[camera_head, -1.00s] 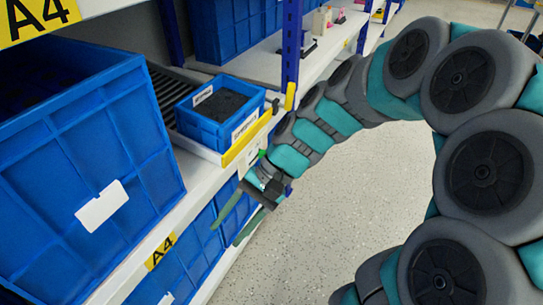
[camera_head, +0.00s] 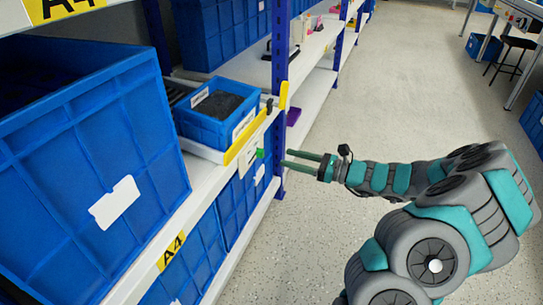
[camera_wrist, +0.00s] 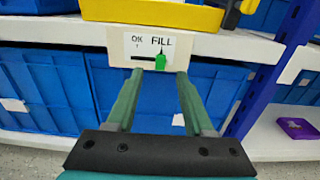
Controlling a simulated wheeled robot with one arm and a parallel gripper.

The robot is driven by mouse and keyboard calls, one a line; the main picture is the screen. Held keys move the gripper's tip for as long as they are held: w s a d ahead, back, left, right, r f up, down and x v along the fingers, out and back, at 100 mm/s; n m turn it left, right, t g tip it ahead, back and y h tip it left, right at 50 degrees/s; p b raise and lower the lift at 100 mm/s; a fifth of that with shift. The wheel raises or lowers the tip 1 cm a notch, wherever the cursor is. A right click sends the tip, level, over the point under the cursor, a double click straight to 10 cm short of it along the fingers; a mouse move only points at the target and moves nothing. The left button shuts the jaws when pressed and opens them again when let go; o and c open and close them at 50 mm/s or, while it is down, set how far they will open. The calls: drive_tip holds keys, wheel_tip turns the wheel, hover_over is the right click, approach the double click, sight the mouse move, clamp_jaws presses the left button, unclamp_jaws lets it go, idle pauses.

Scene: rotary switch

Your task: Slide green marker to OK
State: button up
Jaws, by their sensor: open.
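The green marker (camera_wrist: 161,61) sits at the right end of a dark slot on a white panel (camera_wrist: 131,42), under the word FILL; OK is printed to its left. In the head view the marker (camera_head: 260,153) is a small green spot on the shelf's front edge. My gripper (camera_wrist: 157,77) is open and empty, its two green fingers pointing at the panel.
A yellow-edged tray (camera_wrist: 150,13) is above the panel. Blue bins (camera_wrist: 45,85) fill the shelf below. A blue rack post (camera_wrist: 275,60) stands to the right. A small blue box (camera_head: 205,128) sits on the shelf. The aisle floor (camera_head: 330,240) is clear.

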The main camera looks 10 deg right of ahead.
sight(263, 151)
drive_tip(key=shift+x, duration=3.85)
clamp_jaws()
